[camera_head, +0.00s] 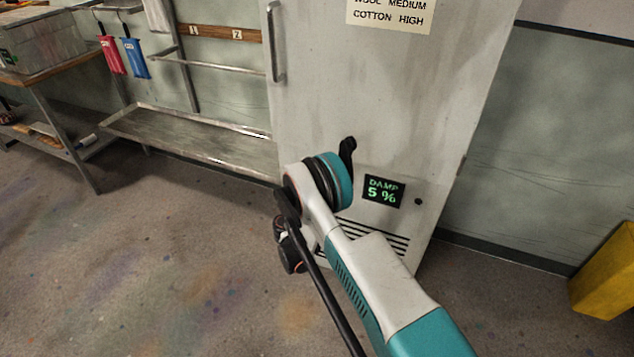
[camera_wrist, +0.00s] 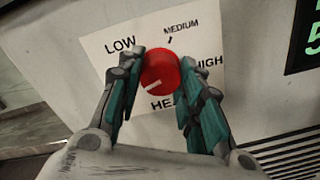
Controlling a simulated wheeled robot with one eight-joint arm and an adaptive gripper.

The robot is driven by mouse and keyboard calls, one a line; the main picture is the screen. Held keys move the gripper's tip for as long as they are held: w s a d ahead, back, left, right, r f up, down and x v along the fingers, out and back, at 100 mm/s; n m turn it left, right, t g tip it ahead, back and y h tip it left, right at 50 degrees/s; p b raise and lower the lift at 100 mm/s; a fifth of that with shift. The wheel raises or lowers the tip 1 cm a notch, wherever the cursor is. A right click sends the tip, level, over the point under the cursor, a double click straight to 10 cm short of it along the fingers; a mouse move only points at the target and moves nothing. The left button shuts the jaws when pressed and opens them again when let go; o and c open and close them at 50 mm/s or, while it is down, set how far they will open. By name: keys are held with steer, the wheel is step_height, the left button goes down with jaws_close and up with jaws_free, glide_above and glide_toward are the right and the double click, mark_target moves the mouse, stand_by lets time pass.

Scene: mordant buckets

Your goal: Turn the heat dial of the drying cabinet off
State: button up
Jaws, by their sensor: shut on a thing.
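The drying cabinet (camera_head: 375,95) is a tall pale grey unit in the head view. Its heat dial (camera_wrist: 160,68) is a round red knob on a white label (camera_wrist: 95,44) in the wrist view. The label shows LOW, MEDIUM and HIGH, and a partly covered word starting HE. A short white line sits near the knob's lower left edge, pointing away from those three words. My gripper (camera_wrist: 161,62) is shut on the dial, one finger on each side. In the head view my arm hides the dial.
A metal rack shelf (camera_head: 190,136) stands left of the cabinet and a yellow object (camera_head: 607,275) on the floor at right. The floor at left is clear.

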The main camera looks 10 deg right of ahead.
steer(key=o, duration=1.1)
steer(key=shift+a, duration=0.1)
steer(key=shift+c, duration=0.2)
steer(key=shift+m, duration=0.3)
